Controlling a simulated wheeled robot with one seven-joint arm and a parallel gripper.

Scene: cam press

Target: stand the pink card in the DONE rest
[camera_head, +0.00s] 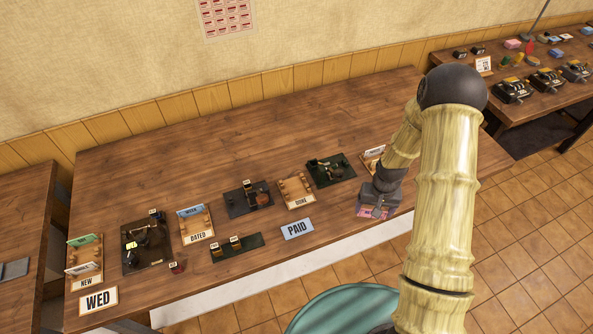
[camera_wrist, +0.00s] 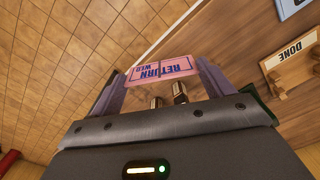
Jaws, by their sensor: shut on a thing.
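The pink card (camera_wrist: 160,70) is held between the two fingers of my gripper (camera_wrist: 158,84), and its printed face reads RETURN and WED in the wrist view. In the head view my gripper (camera_head: 379,198) is shut on the card (camera_head: 374,212), low near the table's front edge, right of the DONE rest. Whether the card touches the table is unclear. The DONE rest (camera_head: 297,202) is a wooden holder with a white label, and no card shows in it. It also shows at the right of the wrist view (camera_wrist: 291,52).
A PAID card (camera_head: 297,229) lies in front of the DONE rest. Dark stamping devices (camera_head: 331,171) and (camera_head: 248,200) stand on either side of it. The DATED rest (camera_head: 197,237) and NEW rest (camera_head: 85,283) are farther left. My arm partly hides another rest (camera_head: 372,153). The table's back is clear.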

